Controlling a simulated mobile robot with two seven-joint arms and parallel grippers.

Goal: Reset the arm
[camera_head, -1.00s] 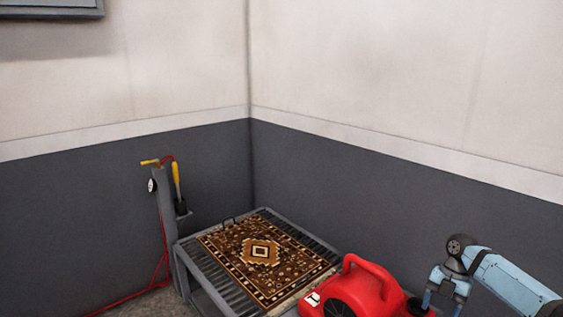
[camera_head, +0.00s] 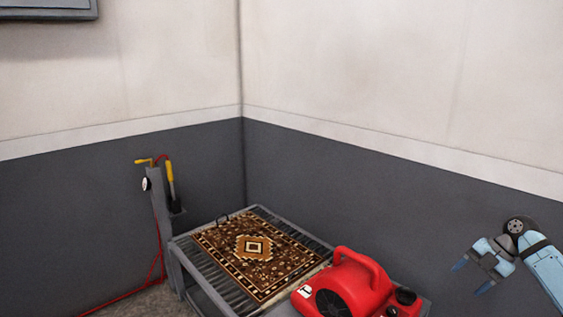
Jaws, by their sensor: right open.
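My right gripper (camera_head: 472,278) is at the lower right, on its blue arm that comes in from the right edge. Its two blue-tipped fingers are apart and point down and to the left, with nothing between them. It is in the air to the right of the red blower (camera_head: 346,287), clear of it in the picture. My left gripper is not in view.
A slatted grey rack (camera_head: 205,270) stands in the corner with a brown patterned rug (camera_head: 252,248) flat on it. The blower is at its right. A grey post (camera_head: 167,220) holds yellow-handled tools, with a red hose (camera_head: 150,277) trailing down. Grey-and-white walls enclose the corner.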

